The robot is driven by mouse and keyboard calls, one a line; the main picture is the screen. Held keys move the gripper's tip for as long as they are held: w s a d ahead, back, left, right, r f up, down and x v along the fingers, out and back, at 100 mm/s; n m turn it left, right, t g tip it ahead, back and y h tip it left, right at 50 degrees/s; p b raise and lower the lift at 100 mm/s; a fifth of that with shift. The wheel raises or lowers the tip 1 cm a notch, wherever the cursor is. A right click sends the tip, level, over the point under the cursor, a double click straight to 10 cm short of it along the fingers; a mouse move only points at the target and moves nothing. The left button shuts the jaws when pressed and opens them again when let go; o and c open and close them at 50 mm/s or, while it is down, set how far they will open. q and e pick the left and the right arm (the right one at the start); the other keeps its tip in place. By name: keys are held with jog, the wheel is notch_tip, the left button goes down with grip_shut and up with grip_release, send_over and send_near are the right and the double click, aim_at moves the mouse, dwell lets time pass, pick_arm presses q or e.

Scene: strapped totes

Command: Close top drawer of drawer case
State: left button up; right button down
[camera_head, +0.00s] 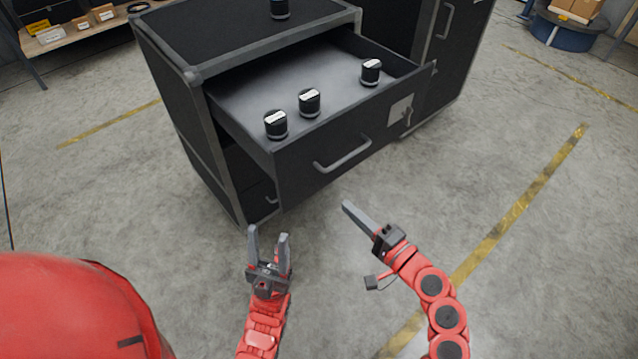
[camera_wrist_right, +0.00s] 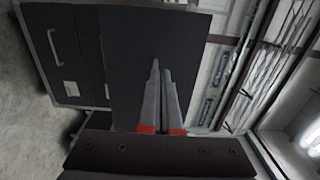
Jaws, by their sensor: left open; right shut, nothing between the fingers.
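The black drawer case (camera_head: 181,120) stands at the upper middle of the head view. Its top drawer (camera_head: 300,165) is pulled far out, with a grey handle (camera_head: 342,154) on its front. Several small black cylinders stand inside, one of them at the front left (camera_head: 276,124). My left gripper (camera_head: 268,241) is open and empty, in front of the drawer's left end and apart from it. My right gripper (camera_head: 347,206) is shut and empty, below and in front of the handle, apart from the drawer front. In the right wrist view its closed fingers (camera_wrist_right: 161,97) point toward dark panels.
A black cylinder (camera_head: 280,9) stands on top of the case. A dark cabinet (camera_head: 452,60) adjoins it on the right. A shelf with boxes (camera_head: 62,38) is at the upper left.

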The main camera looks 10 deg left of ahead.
aim_at(305, 167)
jog(key=p+x, duration=0.1)
jog(key=x, duration=1.2)
jog(key=shift+w, duration=0.1)
jog(key=shift+w+a, duration=0.15)
